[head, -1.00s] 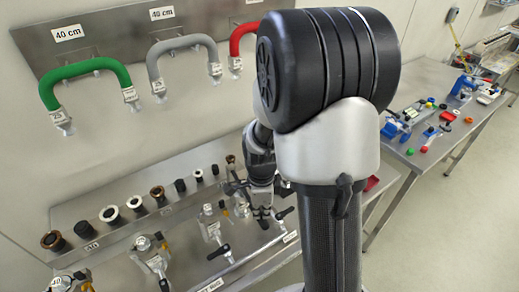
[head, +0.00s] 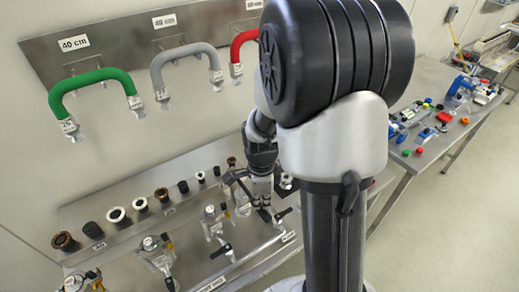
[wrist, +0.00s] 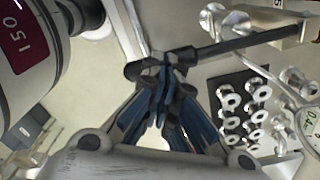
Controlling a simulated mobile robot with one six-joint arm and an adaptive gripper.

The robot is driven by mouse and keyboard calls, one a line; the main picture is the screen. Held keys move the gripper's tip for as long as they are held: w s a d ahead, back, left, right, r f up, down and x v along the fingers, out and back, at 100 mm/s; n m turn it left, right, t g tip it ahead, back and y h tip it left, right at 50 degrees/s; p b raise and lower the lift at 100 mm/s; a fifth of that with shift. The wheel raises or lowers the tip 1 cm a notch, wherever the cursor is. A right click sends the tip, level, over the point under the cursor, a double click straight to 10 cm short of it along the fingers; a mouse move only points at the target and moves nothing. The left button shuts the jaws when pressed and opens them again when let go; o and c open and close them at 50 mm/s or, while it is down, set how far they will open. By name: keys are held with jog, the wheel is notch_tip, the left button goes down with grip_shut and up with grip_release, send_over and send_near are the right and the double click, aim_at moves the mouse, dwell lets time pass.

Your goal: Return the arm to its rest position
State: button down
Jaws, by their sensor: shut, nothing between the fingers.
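My gripper (head: 264,213) hangs with its fingers pointing down over the right part of the steel bench, partly behind my own arm in the head view. In the wrist view my gripper (wrist: 165,68) shows its blue-and-black fingers drawn together at the tips, shut with nothing between them. A black lever handle (wrist: 245,39) passes right beside the fingertips in that view; I cannot tell whether they touch. My large black and white arm joint hides much of the middle of the head view.
A steel bench (head: 262,262) carries valves with black levers and a row of rings. Green (head: 93,82), grey (head: 184,50) and red (head: 240,42) hoses hang above. A second table (head: 420,172) with small parts stands right. Floor (head: 470,225) is clear at lower right.

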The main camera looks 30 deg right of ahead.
jog(key=shift+r, duration=0.1)
jog(key=shift+a+r+n+b, duration=0.25)
jog(key=shift+n+b, duration=0.1)
jog(key=shift+n, duration=0.05)
jog(key=s+a+r+n+t+b, duration=0.2)
jog(key=s+a+r+n+b, duration=0.2)
jog(key=n, duration=0.7)
jog(key=s+a+r+n+t+b, duration=0.2)
jog(key=s+a+n+b, duration=0.4)
jog(key=s+n, duration=0.3)
jog(key=r+n+b, duration=0.1)
jog(key=n, duration=0.1)
jog(key=shift+s+r+n+t+b, duration=0.3)
jog(key=shift+r+n, duration=0.1)
jog(key=shift+w+a, duration=0.1)
